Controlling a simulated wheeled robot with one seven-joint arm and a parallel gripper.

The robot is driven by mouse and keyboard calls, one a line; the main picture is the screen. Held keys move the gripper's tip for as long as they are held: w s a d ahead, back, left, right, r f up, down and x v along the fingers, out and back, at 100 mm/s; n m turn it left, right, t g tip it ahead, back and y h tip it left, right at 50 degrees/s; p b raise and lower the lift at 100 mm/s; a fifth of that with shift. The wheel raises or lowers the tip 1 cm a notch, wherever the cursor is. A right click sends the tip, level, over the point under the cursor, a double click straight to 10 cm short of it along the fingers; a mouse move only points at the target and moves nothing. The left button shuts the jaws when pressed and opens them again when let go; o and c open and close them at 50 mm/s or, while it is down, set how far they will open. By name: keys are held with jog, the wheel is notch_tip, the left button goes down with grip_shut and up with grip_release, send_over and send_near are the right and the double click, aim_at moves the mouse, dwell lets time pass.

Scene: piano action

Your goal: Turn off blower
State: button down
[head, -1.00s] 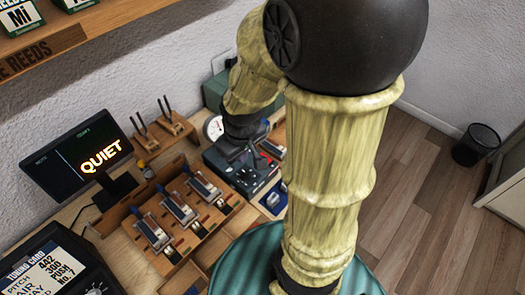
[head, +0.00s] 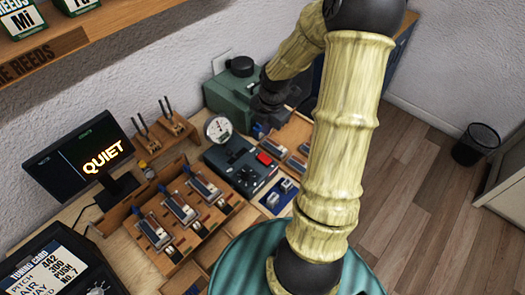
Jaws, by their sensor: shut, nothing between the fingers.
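A dark blue-grey control box (head: 240,168) sits on the bench, with a red switch (head: 265,159), a black knob and a round white gauge (head: 218,128) at its back. Behind it is a green box (head: 228,100) with a black round cap (head: 239,66) on top. No label shows which of these is the blower. My gripper (head: 263,122) is dark, points down and is shut and empty. It appears in front of the green box's right side, beyond the control box and apart from the red switch. Its fingertips are small and hard to make out.
A screen (head: 80,160) reads "QUIET". A wooden rack (head: 185,215) with several metal-and-blue pieces stands in front of the control box. Tools stand in a wooden block (head: 165,128). A wooden tray (head: 295,135) lies at right. A shelf (head: 60,45) overhangs the upper left.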

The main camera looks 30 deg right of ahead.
aim_at(261, 156)
jog(key=shift+f, duration=0.15)
jog(key=f, duration=0.4)
jog(key=w+f, duration=0.1)
jog(key=f, duration=0.4)
jog(key=f+p, duration=0.1)
jog(key=f, duration=0.3)
jog(key=shift+w+a+f, duration=0.25)
jog(key=shift+a+f, duration=0.1)
jog(key=shift+w+d, duration=0.1)
jog(key=shift+d, duration=0.05)
jog(key=shift+w+a+f, duration=0.1)
jog(key=shift+w+a, duration=0.05)
jog(key=shift+a, duration=0.15)
jog(key=shift+s+d+r+p, duration=0.1)
jog(key=shift+s+d+p, duration=0.1)
jog(key=shift+s, duration=0.3)
jog(key=shift+s+d+r+p, duration=0.1)
jog(key=shift+s+d+p, duration=0.1)
jog(key=shift+s, duration=0.3)
jog(key=shift+w+r, duration=0.1)
jog(key=shift+r, duration=0.05)
